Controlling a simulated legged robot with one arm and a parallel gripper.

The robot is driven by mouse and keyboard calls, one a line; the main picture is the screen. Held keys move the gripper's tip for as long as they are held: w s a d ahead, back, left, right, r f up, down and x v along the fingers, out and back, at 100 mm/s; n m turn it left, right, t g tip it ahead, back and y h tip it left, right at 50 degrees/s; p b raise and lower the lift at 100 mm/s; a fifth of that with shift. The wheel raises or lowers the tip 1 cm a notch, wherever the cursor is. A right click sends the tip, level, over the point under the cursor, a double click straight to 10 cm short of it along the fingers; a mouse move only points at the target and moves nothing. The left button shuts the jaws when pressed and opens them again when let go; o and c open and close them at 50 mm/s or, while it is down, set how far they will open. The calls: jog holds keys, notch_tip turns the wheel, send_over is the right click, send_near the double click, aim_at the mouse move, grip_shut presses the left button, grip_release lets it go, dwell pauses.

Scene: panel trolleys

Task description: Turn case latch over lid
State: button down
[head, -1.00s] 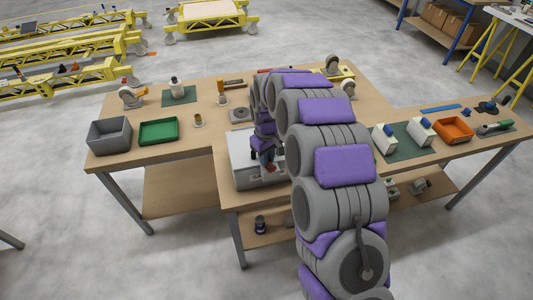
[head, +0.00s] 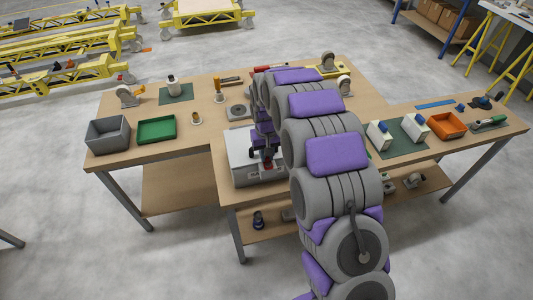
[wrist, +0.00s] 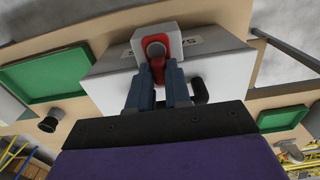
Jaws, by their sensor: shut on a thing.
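The case (head: 238,158) is a light grey box on the front part of the workbench, partly hidden by my arm. In the wrist view the case (wrist: 112,62) fills the upper middle, with a pale block (wrist: 172,36) on it. The red latch (wrist: 157,60) has a rounded ring on that block and a tab pointing down toward me. My gripper (wrist: 158,80) is shut on the latch's tab, its two blue-grey fingers on either side. In the head view my gripper (head: 268,163) is at the case's front face. A black handle (wrist: 200,90) sticks out right of the fingers.
A grey bin (head: 107,135) and green tray (head: 157,130) stand on the left of the bench. A round grey fixture (head: 237,111) sits behind the case.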

jog(key=shift+w+r, duration=0.15)
jog(key=shift+w, duration=0.05)
jog(key=c, duration=1.3)
grip_release()
jog(key=shift+a, duration=0.1)
jog(key=shift+o, duration=1.2)
jog(key=shift+s, duration=0.1)
notch_tip(320, 180, up, 17)
jog(key=p, duration=0.1)
jog(key=shift+p, duration=0.3)
jog(key=shift+a, duration=0.1)
